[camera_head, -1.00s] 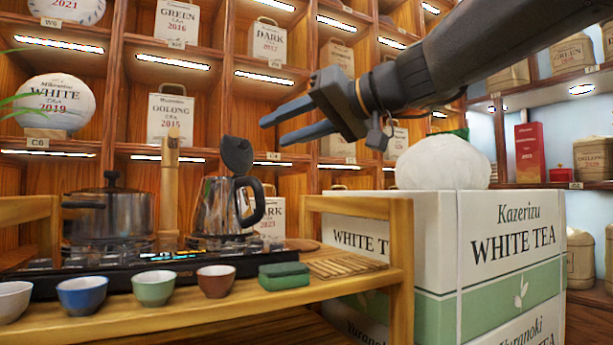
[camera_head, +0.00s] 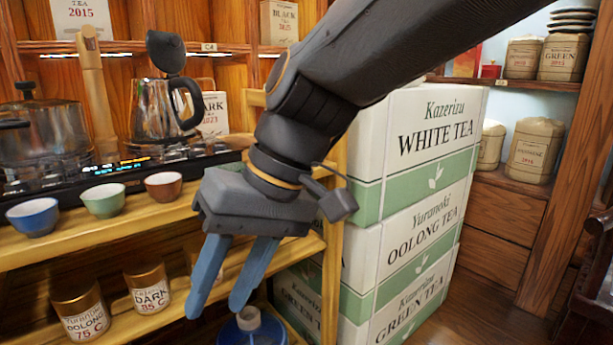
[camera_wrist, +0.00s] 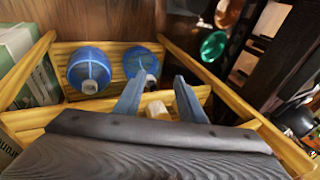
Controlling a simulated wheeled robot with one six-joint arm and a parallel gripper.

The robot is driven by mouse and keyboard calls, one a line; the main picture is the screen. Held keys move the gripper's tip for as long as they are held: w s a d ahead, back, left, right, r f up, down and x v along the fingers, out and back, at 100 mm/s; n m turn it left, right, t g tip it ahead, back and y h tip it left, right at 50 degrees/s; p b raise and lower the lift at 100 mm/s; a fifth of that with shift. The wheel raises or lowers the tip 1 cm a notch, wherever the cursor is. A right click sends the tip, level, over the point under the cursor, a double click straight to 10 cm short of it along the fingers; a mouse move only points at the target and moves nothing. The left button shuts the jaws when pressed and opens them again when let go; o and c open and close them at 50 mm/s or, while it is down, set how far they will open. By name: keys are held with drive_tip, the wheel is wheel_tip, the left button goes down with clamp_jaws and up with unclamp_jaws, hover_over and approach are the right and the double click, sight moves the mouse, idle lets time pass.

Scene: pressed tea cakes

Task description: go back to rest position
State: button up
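My gripper (camera_head: 215,308) hangs in front of the wooden tea stand in the head view, with its two blue-grey fingers pointing down. The fingers are apart, and I see nothing held between them. In the wrist view the open fingers (camera_wrist: 158,88) reach over the stand's wooden frame. A small pale object (camera_wrist: 156,109) shows between them there, and it looks to be beyond the fingers rather than gripped.
The stand (camera_head: 130,232) carries cups, a kettle (camera_head: 160,105) and a pot (camera_head: 42,135), with labelled canisters (camera_head: 147,290) below. Stacked tea boxes (camera_head: 415,180) stand right of my gripper. Floor shows at lower right.

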drive_tip(key=s+d+f+m+t+h+b, duration=0.1)
drive_tip(key=d+f+h+b, duration=0.1)
drive_tip(key=d+f, duration=0.4)
drive_tip(key=s+d+f+h+b, duration=0.1)
drive_tip(key=s+d+f+b, duration=0.15)
drive_tip(key=f, duration=0.55)
drive_tip(key=d+r+m+p, duration=0.2)
drive_tip(key=d+r+p, duration=0.5)
drive_tip(key=p, duration=0.6)
drive_tip(key=d+r+m+h+p, duration=0.1)
drive_tip(key=d+r+m+p, duration=0.1)
drive_tip(key=d+r+p, duration=0.5)
drive_tip(key=d+r+m+h+p, duration=0.1)
drive_tip(key=d+r+m+p, duration=0.2)
drive_tip(key=d+r+p, duration=0.4)
wheel_tip(320, 180, up, 8)
drive_tip(key=p, duration=1.2)
drive_tip(key=shift+w+d, duration=0.3)
